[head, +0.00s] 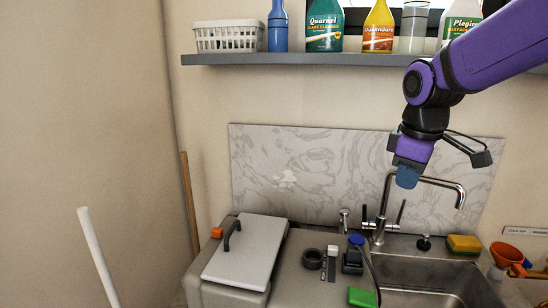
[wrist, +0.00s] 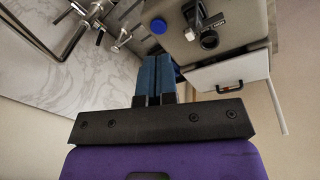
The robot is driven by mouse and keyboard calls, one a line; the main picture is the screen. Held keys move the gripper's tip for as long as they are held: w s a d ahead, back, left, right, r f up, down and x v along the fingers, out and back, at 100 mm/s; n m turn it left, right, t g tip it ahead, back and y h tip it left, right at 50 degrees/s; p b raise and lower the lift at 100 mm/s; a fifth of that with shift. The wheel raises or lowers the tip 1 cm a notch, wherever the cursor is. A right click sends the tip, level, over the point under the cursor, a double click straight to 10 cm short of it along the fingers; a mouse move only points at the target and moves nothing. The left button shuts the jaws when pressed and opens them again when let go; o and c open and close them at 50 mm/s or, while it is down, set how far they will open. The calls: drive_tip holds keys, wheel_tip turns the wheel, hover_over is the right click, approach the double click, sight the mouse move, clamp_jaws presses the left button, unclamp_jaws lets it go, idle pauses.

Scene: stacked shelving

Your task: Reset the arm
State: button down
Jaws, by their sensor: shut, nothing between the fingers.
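My gripper (head: 407,176) hangs from my purple arm at the right in the head view, above the counter and in front of the marbled backsplash. Its blue fingers are shut with nothing between them. In the wrist view the two blue fingers of my gripper (wrist: 154,62) lie side by side, touching. The gripper is apart from the faucet (head: 380,215), which stands just below and behind it in the head view.
A shelf (head: 300,59) with a white basket (head: 228,37) and several bottles runs along the wall. Below are a sink (head: 425,275), a grey lidded box (head: 245,252), a sponge (head: 464,244), an orange funnel (head: 507,254) and a green block (head: 362,298). The left wall side is open.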

drive_tip(key=s+d+r+m+t, duration=0.1)
drive_tip(key=s+d+m, duration=0.1)
drive_tip(key=s+m, duration=0.3)
drive_tip(key=s+d+r+m+t, duration=0.1)
drive_tip(key=s+m, duration=0.4)
drive_tip(key=s, duration=0.8)
drive_tip(key=shift+s+d+r+t, duration=0.15)
drive_tip(key=shift+d+t, duration=0.55)
drive_tip(key=shift+d, duration=0.2)
